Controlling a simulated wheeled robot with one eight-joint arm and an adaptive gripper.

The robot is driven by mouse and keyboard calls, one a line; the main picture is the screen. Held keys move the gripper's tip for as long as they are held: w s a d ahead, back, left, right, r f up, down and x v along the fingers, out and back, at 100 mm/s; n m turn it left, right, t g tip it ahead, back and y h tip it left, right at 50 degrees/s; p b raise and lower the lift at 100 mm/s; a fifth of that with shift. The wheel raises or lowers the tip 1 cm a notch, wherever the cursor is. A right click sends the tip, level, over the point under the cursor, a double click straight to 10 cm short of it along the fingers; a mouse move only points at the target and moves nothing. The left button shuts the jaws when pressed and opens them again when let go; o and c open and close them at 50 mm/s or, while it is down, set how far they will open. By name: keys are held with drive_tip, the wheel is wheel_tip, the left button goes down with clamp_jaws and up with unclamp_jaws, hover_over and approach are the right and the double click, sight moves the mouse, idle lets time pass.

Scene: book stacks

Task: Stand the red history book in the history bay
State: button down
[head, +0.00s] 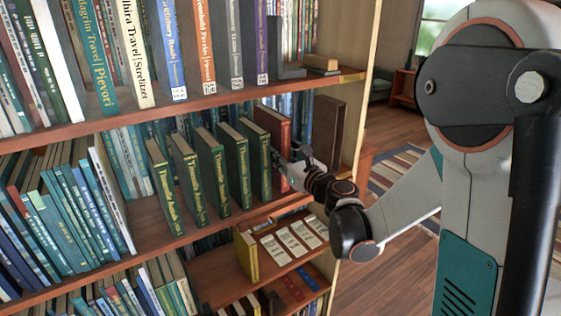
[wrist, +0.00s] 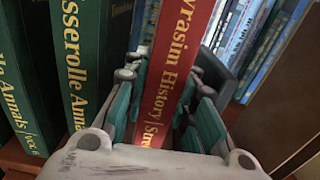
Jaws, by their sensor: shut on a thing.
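The red history book (head: 284,137) is upright on the middle shelf level, at the right end of a row of green books (head: 238,170). Its spine, with gold lettering reading in part "History", faces out in the wrist view (wrist: 180,65). My gripper (head: 291,172) is shut on it, with teal finger pads (wrist: 128,100) on both sides of the spine. The lower part of the book is hidden behind my gripper, so I cannot tell whether it touches the shelf board. A green book (wrist: 92,60) stands just left of my gripper.
A dark brown upright slab (head: 328,125) stands right of the red book, near the bookcase's side panel (head: 362,100). Blue books (wrist: 240,35) stand behind. The upper shelf (head: 210,98) is close above. A lower shelf holds an olive book (head: 246,256) and white cards (head: 290,240).

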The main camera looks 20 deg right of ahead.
drive_tip(key=shift+f, duration=0.25)
drive_tip(key=c, duration=1.8)
unclamp_jaws()
drive_tip(key=shift+f, duration=0.15)
drive_tip(key=o, duration=0.5)
drive_tip(key=p+v, duration=0.1)
drive_tip(key=v, duration=1.1)
drive_tip(key=shift+s+r+p, duration=0.1)
drive_tip(key=shift+r+p, duration=0.15)
drive_tip(key=shift+p, duration=0.1)
